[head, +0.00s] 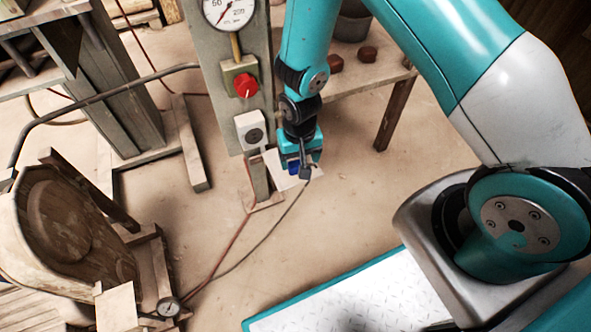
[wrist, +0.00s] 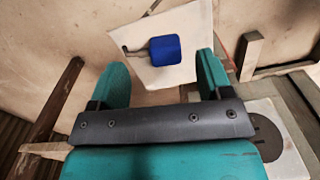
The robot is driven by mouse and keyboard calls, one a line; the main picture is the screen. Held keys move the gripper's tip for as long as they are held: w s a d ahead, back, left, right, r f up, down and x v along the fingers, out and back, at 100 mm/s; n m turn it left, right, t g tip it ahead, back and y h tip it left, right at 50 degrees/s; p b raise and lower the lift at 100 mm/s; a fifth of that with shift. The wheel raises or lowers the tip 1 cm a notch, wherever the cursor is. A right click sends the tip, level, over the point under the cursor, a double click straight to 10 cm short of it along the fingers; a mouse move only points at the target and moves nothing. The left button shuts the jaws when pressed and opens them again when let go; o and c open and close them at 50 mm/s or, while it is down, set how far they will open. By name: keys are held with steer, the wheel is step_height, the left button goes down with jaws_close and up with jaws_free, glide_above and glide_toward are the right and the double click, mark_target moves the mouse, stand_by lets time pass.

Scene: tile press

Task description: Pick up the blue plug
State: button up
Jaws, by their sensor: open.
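The blue plug (wrist: 165,49) lies in front of a white sheet (wrist: 190,22) in the wrist view, with a short dark cable stub at its left side. In the head view the blue plug (head: 294,167) is partly hidden by my gripper (head: 303,165). My gripper (wrist: 160,62) is open, its two teal fingers wide apart. The plug shows between the fingers and a little beyond their tips. I see no contact between fingers and plug.
A post (head: 230,70) stands beside my gripper, with a gauge (head: 229,12), a red knob (head: 246,85) and a white socket box (head: 253,131). A wooden table (head: 352,90) stands behind. A dark cable runs across the floor. Open floor lies in front.

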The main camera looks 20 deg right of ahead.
mark_target(297, 167)
steer(key=f+b, duration=0.2)
steer(key=f, duration=0.1)
steer(key=f+b, duration=0.1)
steer(key=f, duration=0.1)
steer(key=shift+w+a+f, duration=0.15)
steer(key=shift+w+f, duration=0.05)
steer(key=shift+w, duration=0.2)
steer(key=shift+r, duration=0.1)
steer(key=c, duration=1)
